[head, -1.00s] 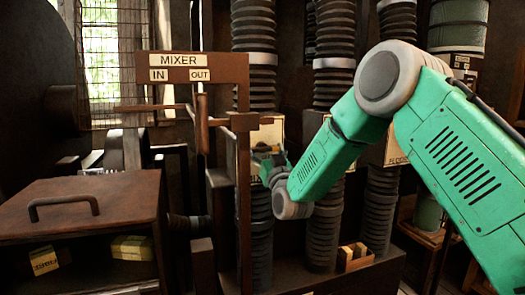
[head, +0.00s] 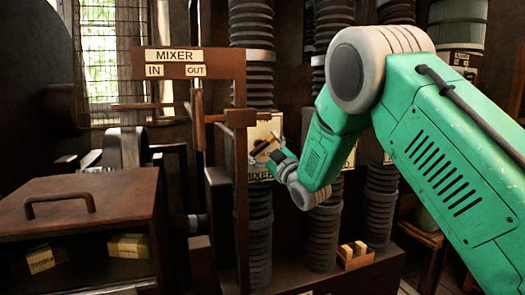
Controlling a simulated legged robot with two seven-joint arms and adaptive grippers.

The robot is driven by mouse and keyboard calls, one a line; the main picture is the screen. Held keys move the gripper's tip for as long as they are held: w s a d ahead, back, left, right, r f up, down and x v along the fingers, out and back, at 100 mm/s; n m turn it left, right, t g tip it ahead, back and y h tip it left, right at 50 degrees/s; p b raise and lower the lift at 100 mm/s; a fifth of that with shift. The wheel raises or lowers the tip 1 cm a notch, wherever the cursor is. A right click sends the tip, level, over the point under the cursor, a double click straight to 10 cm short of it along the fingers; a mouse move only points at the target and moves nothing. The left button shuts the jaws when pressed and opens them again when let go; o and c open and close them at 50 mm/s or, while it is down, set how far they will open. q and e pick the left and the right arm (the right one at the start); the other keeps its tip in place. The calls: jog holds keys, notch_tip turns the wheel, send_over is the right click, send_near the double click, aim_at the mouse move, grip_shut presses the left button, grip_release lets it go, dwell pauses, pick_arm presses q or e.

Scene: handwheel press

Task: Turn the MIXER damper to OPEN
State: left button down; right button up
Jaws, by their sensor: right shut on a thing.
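The MIXER damper has a cream plate (head: 266,130) on the ribbed duct behind the brown post. Its MIXER label (head: 260,176) is partly readable at the plate's bottom. A small dark handle (head: 262,147) slants across the plate, up to the right. My right gripper (head: 275,151) reaches in from the right and is shut on the handle. Its fingertips are small and partly merge with the handle. I cannot read an OPEN mark or tell the damper's exact setting. My left gripper is not in view.
A brown post frame (head: 243,200) with a MIXER IN/OUT sign (head: 180,56) stands just left of the damper. A brown cabinet (head: 80,200) holds blocks at lower left. A small crate (head: 354,257) sits below my right arm. Other ribbed ducts stand behind.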

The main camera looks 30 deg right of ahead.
jog(key=n+y, duration=0.1)
jog(key=n, duration=0.1)
jog(key=n+g+y, duration=0.1)
jog(key=n, duration=0.2)
jog(key=n+g, duration=0.1)
jog(key=n, duration=0.2)
jog(key=shift+a+r+y, duration=0.15)
jog(key=shift+r+y, duration=0.15)
jog(key=shift+y, duration=0.1)
jog(key=n+g, duration=0.1)
jog(key=n, duration=0.2)
jog(key=shift+a+f+b, duration=0.1)
jog(key=shift+b, duration=0.25)
jog(key=shift+f+n+g, duration=0.1)
jog(key=shift+n+g, duration=0.2)
jog(key=shift+n, duration=0.2)
jog(key=shift+f, duration=0.2)
jog(key=o, duration=1.1)
jog(key=shift+w+a, duration=0.15)
jog(key=shift+a, duration=0.05)
